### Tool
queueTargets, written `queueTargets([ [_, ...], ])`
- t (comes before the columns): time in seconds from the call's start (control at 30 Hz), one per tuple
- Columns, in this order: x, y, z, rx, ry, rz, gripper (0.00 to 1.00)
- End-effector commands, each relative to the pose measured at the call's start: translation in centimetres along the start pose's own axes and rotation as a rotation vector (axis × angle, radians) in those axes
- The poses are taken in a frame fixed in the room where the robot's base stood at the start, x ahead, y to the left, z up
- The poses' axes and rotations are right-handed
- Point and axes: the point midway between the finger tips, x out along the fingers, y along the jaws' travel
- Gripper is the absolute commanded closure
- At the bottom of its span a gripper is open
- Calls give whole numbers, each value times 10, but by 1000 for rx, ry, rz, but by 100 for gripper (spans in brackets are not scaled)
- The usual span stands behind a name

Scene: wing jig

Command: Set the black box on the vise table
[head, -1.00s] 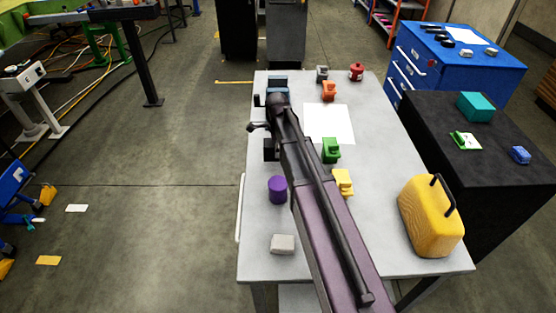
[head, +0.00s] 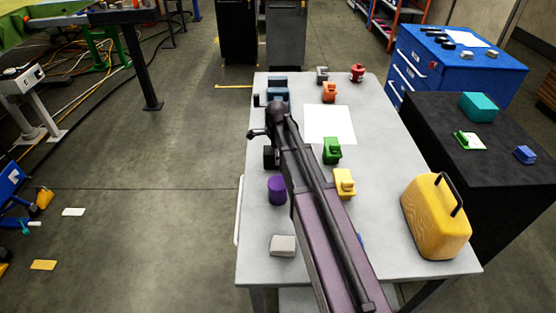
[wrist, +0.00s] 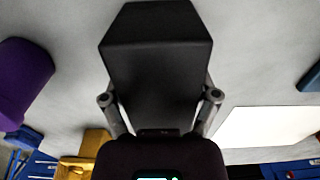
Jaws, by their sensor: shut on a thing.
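The black box (wrist: 157,75) is between the two fingers of my gripper (wrist: 160,100) in the wrist view, and the gripper is shut on it. In the head view the box (head: 270,157) shows only in part at the left side of my arm, over the left part of the grey vise table (head: 385,215). I cannot tell whether its underside touches the tabletop. The fingers are hidden by my arm in the head view. The blue vise (head: 277,84) stands at the table's far left edge, behind the gripper.
A purple cylinder (head: 277,190) and a light grey block (head: 283,246) stand nearer on the left. A white sheet (head: 330,123), green (head: 332,150) and yellow (head: 344,184) pieces lie right of my arm. A yellow case (head: 436,216) stands at the near right.

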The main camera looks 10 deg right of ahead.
Motion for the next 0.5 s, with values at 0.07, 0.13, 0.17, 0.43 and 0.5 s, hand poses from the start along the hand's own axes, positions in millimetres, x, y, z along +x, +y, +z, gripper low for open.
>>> queueTargets([
  [0.07,4,0,0,0,0,0,81],
  [0.13,4,0,0,0,0,0,81],
  [0.17,3,0,0,0,0,0,81],
  [0.43,4,0,0,-1,0,0,81],
  [0.5,6,0,0,-1,0,0,81],
])
